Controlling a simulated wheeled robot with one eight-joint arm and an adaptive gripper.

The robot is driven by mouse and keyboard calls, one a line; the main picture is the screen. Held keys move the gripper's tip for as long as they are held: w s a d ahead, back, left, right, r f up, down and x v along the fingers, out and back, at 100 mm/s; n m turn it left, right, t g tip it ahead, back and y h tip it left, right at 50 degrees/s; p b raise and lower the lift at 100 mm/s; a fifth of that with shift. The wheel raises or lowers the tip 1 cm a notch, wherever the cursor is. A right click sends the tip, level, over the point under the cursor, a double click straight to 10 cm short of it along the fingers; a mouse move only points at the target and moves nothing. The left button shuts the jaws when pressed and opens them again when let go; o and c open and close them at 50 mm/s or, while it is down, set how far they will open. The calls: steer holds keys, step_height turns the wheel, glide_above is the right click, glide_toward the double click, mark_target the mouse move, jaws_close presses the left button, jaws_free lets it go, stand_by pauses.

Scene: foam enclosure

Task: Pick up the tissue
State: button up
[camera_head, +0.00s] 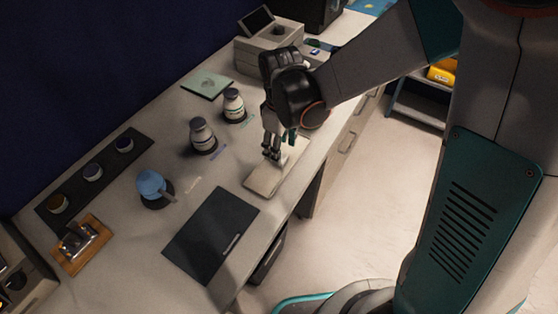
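A flat, pale beige item, which looks like the tissue (262,183), lies on the light counter near its front edge. My gripper (272,155) points down over the middle of it, with the fingertips at or just above its top surface. I cannot tell whether they touch it. The gripper and wrist hide part of the far end of the item. The fingers are small and dark here, so their opening is unclear.
A dark mat (211,236) lies left of the tissue. Two capped jars (202,136) (234,104) stand behind, near a blue round object (151,184).

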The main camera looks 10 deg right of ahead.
step_height(320, 180, down, 4)
steer(key=shift+w+a+r+b, duration=0.15)
steer(key=shift+r+b, duration=0.1)
steer(key=shift+b, duration=0.7)
steer(key=shift+r, duration=0.1)
steer(key=shift+c, duration=0.5)
steer(key=c, duration=0.7)
steer(key=shift+r, duration=0.15)
step_height(320, 180, up, 20)
steer(key=p, duration=1.4)
steer(key=shift+c, duration=0.2)
